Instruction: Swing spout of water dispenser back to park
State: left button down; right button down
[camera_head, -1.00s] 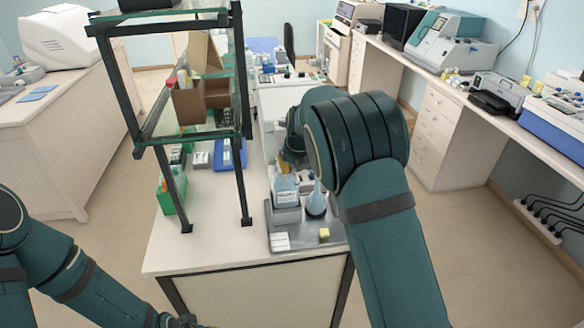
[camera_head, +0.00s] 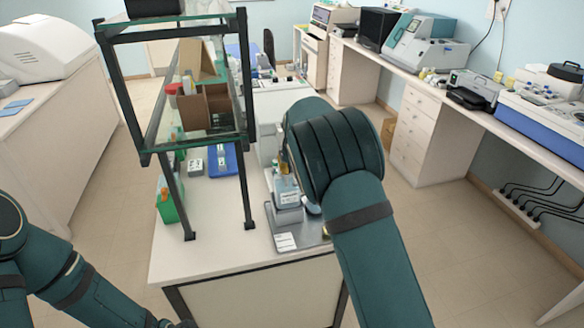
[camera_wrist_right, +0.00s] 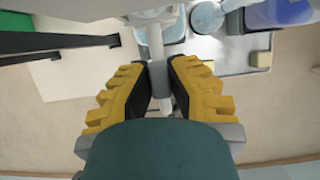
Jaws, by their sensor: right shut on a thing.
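My right gripper (camera_wrist_right: 158,80) is shut on a pale, thin rod, the spout (camera_wrist_right: 157,48), in the right wrist view. Its yellow-padded fingers press on it from both sides. The spout runs up towards a white body at the top edge, probably the water dispenser (camera_wrist_right: 75,9). In the head view a white housing (camera_head: 268,143) stands on the bench left of my right wrist. My right wrist hides most of that gripper and the spout there. My left arm is at lower left, and only a dark tip of its gripper (camera_head: 183,323) shows at the bottom edge.
A glass shelf frame (camera_head: 150,150) stands at left. The bench front (camera_head: 205,250) is clear.

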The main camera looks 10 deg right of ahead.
jog(key=shift+f, duration=0.15)
jog(key=c, duration=0.9)
grip_release()
jog(key=v, duration=1.2)
jog(key=shift+w, duration=0.1)
